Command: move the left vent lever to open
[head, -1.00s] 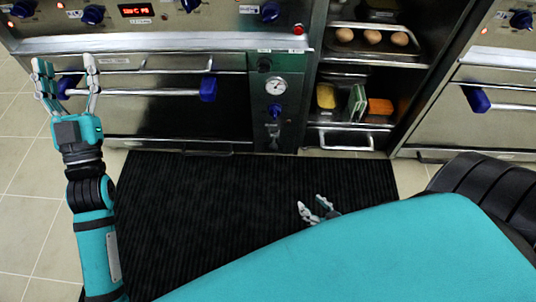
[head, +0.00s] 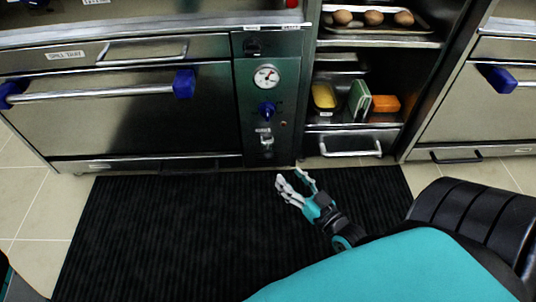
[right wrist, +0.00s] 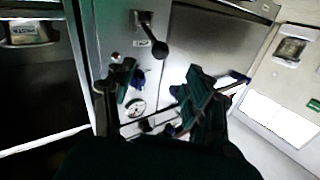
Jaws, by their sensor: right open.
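A narrow steel panel beside the left oven carries a small vent lever (head: 267,142) low down, under a label. In the right wrist view the lever (right wrist: 158,46) shows a dark ball end and a metal pivot, and it is slanted. Whether it stands at open or shut cannot be read. My right gripper (head: 291,178) is open and empty, in front of and below the panel, apart from the lever. Its spread fingers also show in the right wrist view (right wrist: 165,95). My left gripper is out of view.
Above the lever sit a blue knob (head: 267,109) and a round gauge (head: 266,77). The left oven handle (head: 100,93) has blue ends. Open shelves to the right hold a tray of eggs (head: 421,28) and an orange block (head: 385,104). A black mat (head: 180,225) covers the floor.

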